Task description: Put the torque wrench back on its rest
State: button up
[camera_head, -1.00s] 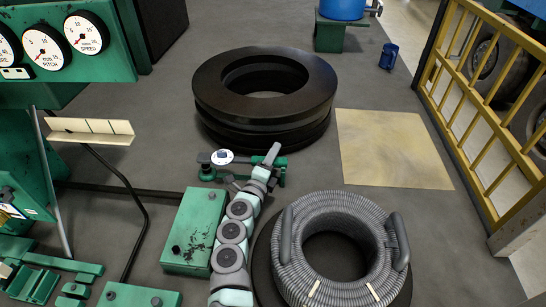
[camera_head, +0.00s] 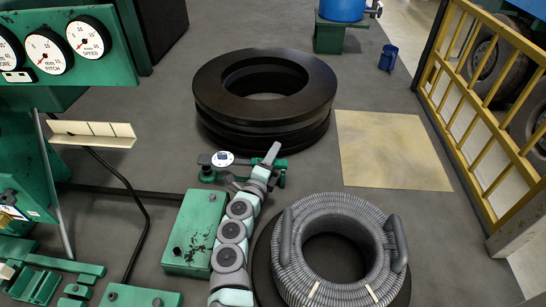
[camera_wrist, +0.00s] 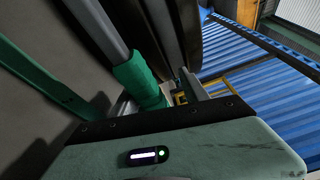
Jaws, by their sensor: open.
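The torque wrench (camera_head: 222,158) appears as a dark bar with a round white dial and blue display, lying across the view behind my arm. Green supports that look like its rest (camera_head: 208,175) are below it, one near each end. Whether the bar is fully seated in them is too small to tell. My gripper (camera_head: 271,155) is open at the wrench's right part and hides some of it. In the wrist view, a grey bar with a green sleeve (camera_wrist: 139,78), probably the wrench, runs down beside my open gripper (camera_wrist: 190,88). Its lower end is hidden behind the gripper body.
A black tyre stack (camera_head: 265,95) stands just behind the wrench. A grey hose coil (camera_head: 335,210) is at the front right and a green box (camera_head: 194,235) is left of my arm. A yellow railing (camera_head: 485,120) bounds the right. The tan floor sheet (camera_head: 390,150) is clear.

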jog(key=shift+f+b, duration=0.45)
jog(key=shift+f, duration=0.05)
dwell(1.2)
jog(key=shift+d+r, duration=0.1)
jog(key=shift+r, duration=0.1)
dwell(0.9)
notch_tip(320, 180, up, 3)
jog(key=p, duration=0.3)
jog(key=shift+f, duration=0.15)
dwell(0.3)
jog(key=shift+f, duration=0.15)
jog(key=shift+f+b, duration=1.35)
